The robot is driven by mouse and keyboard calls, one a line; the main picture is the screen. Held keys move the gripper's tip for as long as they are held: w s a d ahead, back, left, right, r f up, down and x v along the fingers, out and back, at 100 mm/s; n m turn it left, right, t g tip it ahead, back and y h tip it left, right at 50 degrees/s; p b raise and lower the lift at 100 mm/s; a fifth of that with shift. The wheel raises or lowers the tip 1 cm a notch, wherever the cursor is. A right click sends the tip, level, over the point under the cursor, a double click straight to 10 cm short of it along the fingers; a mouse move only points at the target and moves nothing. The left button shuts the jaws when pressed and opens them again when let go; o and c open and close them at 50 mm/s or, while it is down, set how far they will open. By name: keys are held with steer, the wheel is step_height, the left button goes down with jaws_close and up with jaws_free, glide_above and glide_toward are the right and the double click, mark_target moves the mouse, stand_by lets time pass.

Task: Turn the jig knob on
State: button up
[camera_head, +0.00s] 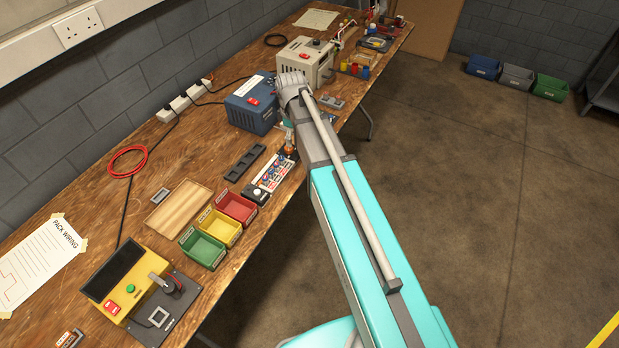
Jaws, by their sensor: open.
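A small block with a pale round knob (257,192) sits at the near end of a pack jig (278,172) on the wooden bench; I take this as the jig knob, but its setting is too small to read. The jig holds rows of small red, blue and white parts. My arm reaches out over the bench's right edge. My gripper (290,151) hangs down from its end near the jig's far end, apart from the knob. It is open, small and partly hidden by my arm, and I see nothing held in it.
Red (237,207), yellow (220,228) and green bins (203,248) stand nearer than the knob. A blue box (252,103) and a beige box (305,62) stand beyond. A yellow tester (125,282) with a black fixture (166,309) is at near left.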

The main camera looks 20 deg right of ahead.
steer(key=s+m, duration=1)
steer(key=s, duration=0.7)
steer(key=shift+f+b, duration=0.3)
steer(key=shift+s, duration=0.1)
